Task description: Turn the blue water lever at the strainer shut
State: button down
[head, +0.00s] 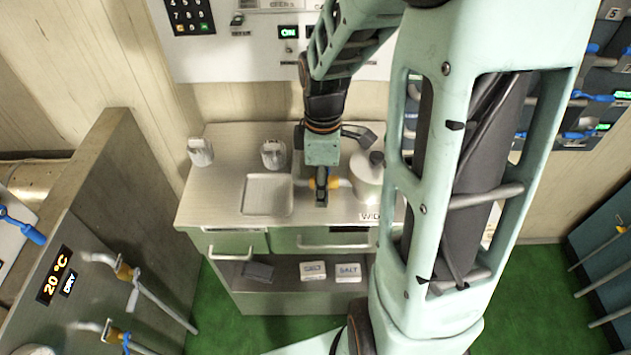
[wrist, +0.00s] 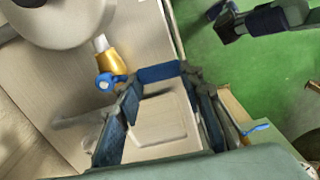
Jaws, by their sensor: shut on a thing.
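The strainer (head: 366,186) is a pale round vessel on the right part of the counter, partly behind my arm. Its curved grey side shows at the wrist view's upper left (wrist: 60,22). A brass-coloured valve (wrist: 108,60) sticks out from it, with a blue hub at its end. The blue water lever (wrist: 160,73) runs from the hub across between my fingertips. My gripper (head: 321,196) is lowered beside the valve and shut on the lever, with the fingers held apart by it. In the head view my gripper hides most of the lever.
A shallow metal tray (head: 247,207) lies left of my gripper. Two small pale objects stand at the counter's back left. Drawers and a shelf with salt boxes (head: 348,271) are below. A panel (head: 125,190) with pipes stands at left. Green floor is open beside the counter.

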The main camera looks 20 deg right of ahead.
jog(key=shift+d+n, duration=0.2)
jog(key=shift+n, duration=0.2)
jog(key=c, duration=1.3)
grip_release()
jog(key=shift+s, duration=0.1)
jog(key=shift+r, duration=0.1)
notch_tip(320, 180, up, 12)
